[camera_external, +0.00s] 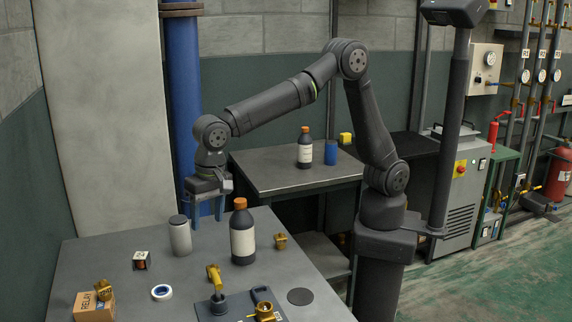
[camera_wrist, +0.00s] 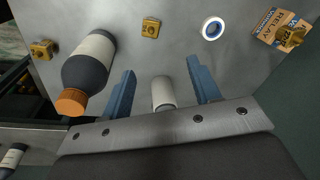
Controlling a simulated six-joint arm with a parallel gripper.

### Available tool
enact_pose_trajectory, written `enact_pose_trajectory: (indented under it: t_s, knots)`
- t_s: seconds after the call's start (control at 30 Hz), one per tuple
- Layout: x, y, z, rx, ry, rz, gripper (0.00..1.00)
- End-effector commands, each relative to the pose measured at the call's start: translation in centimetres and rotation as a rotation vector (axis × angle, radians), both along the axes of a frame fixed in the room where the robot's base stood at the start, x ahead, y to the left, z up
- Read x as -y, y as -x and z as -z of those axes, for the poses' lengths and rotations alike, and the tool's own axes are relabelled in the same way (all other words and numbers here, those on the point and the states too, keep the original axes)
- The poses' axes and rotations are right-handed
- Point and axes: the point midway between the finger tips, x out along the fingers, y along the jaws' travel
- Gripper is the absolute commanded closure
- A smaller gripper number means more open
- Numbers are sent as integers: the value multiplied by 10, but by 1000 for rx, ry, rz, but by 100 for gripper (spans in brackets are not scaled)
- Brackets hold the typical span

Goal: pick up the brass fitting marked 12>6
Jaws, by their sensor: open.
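Several brass fittings are on the grey table (camera_external: 120,240). One stands right of the dark bottle (camera_external: 280,241) and shows at the far left in the wrist view (camera_wrist: 42,49). Another brass piece (camera_external: 213,272) is in front of the bottle; a brass block with a dark mark (camera_wrist: 151,27) shows at the top in the wrist view. A third fitting (camera_external: 104,288) sits on the RELAY box. I cannot read any marking as 12>6. My gripper (camera_external: 206,212) is open, its blue fingers pointing down behind a grey canister (camera_external: 180,236); the fingers (camera_wrist: 160,75) hold nothing.
The tall orange-capped bottle (camera_external: 242,236) stands close to the gripper. A tape roll (camera_external: 161,292), the RELAY box (camera_external: 86,307), a small dark cube (camera_external: 141,260) and a brass valve (camera_external: 266,311) are on the table. A second table (camera_external: 270,175) stands behind.

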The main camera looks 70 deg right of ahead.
Motion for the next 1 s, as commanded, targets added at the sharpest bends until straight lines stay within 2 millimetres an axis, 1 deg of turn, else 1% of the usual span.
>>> enact_pose_trajectory:
  t_s: [0.1, 0.3, 0.4, 0.5, 0.67, 0.77, 0.9, 1.0]
  knots:
    - [3, 3, 13, 74, -13, -258, 44]
    - [8, 8, 31, 215, -9, -684, 44]
    - [10, 11, 37, 278, 2, -854, 44]
    - [11, 13, 41, 322, 13, -973, 44]
    - [12, 14, 48, 354, 24, -1059, 44]
    - [12, 14, 61, 356, 25, -1067, 44]
    - [12, 14, 84, 354, 26, -1066, 44]
    - [12, 14, 96, 355, 25, -1064, 44]
